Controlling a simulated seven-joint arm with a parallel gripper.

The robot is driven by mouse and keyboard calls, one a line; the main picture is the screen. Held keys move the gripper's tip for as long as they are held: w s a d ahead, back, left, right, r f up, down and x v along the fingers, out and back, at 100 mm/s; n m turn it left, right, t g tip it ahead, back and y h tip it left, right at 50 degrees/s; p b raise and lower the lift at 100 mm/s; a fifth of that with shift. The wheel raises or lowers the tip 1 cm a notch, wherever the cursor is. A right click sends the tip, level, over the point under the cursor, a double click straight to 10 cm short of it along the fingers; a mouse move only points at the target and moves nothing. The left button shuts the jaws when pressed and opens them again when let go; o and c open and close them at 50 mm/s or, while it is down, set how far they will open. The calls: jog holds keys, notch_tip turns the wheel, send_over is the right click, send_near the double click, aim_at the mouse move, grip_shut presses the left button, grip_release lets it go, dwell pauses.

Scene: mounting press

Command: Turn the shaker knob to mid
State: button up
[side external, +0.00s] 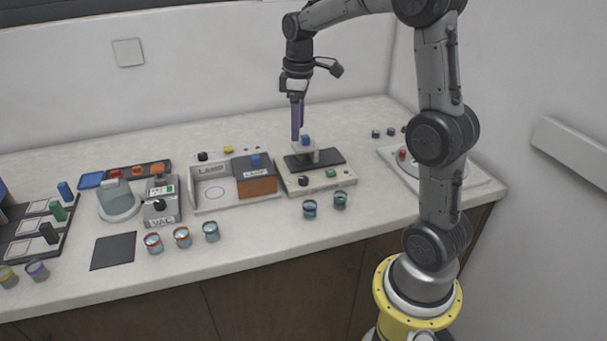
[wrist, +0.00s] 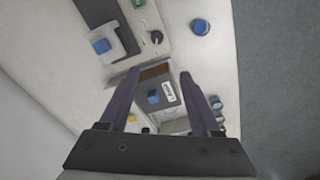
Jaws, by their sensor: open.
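The shaker (side external: 335,179) is a pale low box with a dark platform on top, right of the middle of the counter. A clear block with a blue top (side external: 306,141) sits on the platform. The shaker's black knob (side external: 303,180) is at the left of its front face, left of a green button (side external: 331,173). The knob also shows in the wrist view (wrist: 156,37); its pointer setting is too small to read. My gripper (side external: 297,137) is open and empty, pointing down, above and behind the knob; its two purple fingers (wrist: 160,75) are apart.
Jars (side external: 310,208) stand in front of the shaker. Counter space in front of the lamp box is clear.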

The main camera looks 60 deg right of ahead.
aim_at(303, 178)
jog(key=shift+m+g, duration=0.3)
jog(key=f, duration=0.5)
jog(key=d+f, duration=0.1)
jog(key=f, duration=1)
jog(key=shift+s+d, duration=0.3)
jog(key=shift+d, duration=0.05)
jog(key=shift+r, duration=0.1)
grip_shut()
